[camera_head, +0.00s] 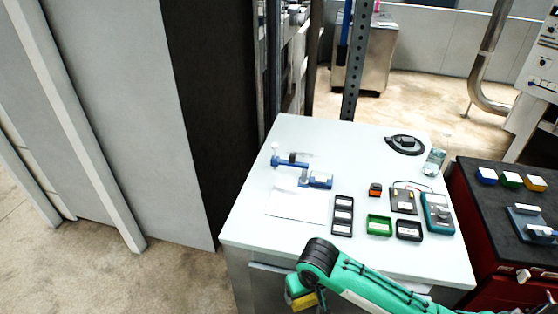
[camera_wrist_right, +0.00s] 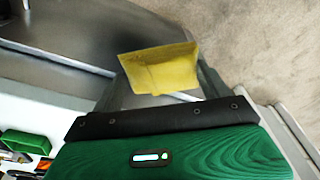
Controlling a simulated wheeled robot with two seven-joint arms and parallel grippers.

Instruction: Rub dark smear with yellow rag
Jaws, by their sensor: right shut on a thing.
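The yellow rag (camera_wrist_right: 158,66) is in my right gripper (camera_wrist_right: 162,84), spread between the two fingers in the right wrist view. A small yellow piece of it (camera_head: 304,301) shows at the bottom of the head view, below the green end of my right arm. The gripper is in front of the white table's near edge, low beside its front. I cannot make out a dark smear for certain in either view. My left gripper is not in view.
The white table (camera_head: 250,222) carries a blue clamp-like device (camera_head: 316,180), small black trays, a green tray (camera_head: 379,225), a meter (camera_head: 437,213) and a black disc (camera_head: 405,144). A red cabinet (camera_head: 462,215) stands right. Floor (camera_head: 180,275) is clear on the left.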

